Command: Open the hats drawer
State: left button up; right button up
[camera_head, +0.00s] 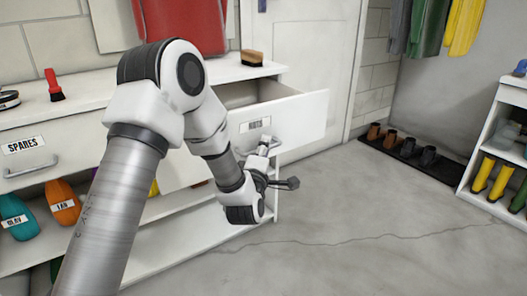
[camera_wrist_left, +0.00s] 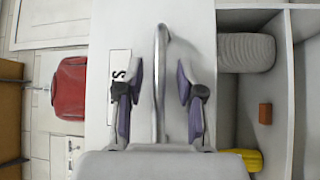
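The hats drawer (camera_head: 303,115) is a white drawer at the right end of the cabinet in the head view. Its front stands out from the cabinet and part of its inside shows. Its small label (camera_head: 255,124) seems to read HATS. My left gripper (camera_head: 268,160) is at the drawer front, low by the handle. In the left wrist view the metal bar handle (camera_wrist_left: 160,85) runs between the two open fingers of the gripper (camera_wrist_left: 160,98), with gaps on both sides. One finger covers part of the label (camera_wrist_left: 119,80). My right gripper is not in view.
The SPARES drawer (camera_head: 25,160) is shut at the left. A boot mat (camera_head: 410,150) lies by the wall. Floor in front is clear.

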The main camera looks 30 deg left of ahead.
pick_arm(q)
jog(key=v, duration=1.2)
